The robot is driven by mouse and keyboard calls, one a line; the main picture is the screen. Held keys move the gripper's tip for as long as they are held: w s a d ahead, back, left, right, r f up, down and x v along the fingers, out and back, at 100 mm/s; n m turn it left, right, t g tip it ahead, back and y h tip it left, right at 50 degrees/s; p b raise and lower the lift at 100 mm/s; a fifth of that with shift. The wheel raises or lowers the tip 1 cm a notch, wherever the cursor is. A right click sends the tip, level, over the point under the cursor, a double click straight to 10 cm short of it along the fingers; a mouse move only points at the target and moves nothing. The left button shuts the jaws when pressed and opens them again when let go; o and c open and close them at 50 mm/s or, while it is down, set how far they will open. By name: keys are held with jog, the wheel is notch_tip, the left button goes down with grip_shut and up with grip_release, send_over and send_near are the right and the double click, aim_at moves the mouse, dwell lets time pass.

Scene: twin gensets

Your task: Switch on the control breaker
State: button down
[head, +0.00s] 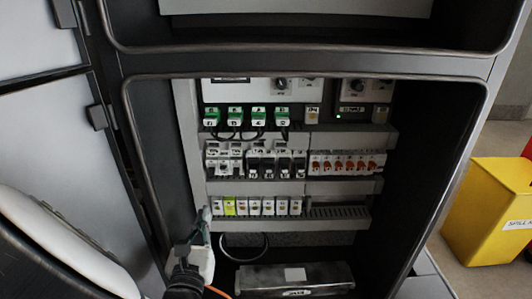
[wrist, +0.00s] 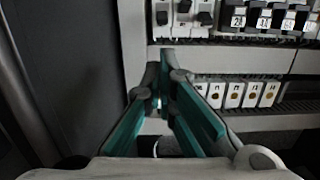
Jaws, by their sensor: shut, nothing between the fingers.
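The middle row of the cabinet holds a block of white breakers with dark toggles (head: 224,158) at its left end. I cannot read which one is the control breaker. In the wrist view the white breakers (wrist: 184,22) show at the top; the middle toggle sits higher than the two beside it. My gripper (wrist: 165,62) is shut and empty, its tips just below these breakers in the picture. In the head view my gripper (head: 206,214) is at the lower left of the cabinet opening, beside the terminal row. The gap between tips and panel is unclear.
Darker labelled breakers (head: 275,162) and orange-marked units (head: 346,163) share the row. Green-topped units (head: 246,116) are above; a terminal row (head: 256,206) is below. The cabinet's side wall (wrist: 65,65) is close on the left. A yellow bin (head: 490,212) stands outside right.

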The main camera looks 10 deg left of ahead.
jog(key=shift+s+a, duration=0.1)
jog(key=shift+a, duration=0.05)
jog(key=f+x, duration=0.1)
jog(key=x, duration=0.9)
jog(key=shift+r, duration=0.4)
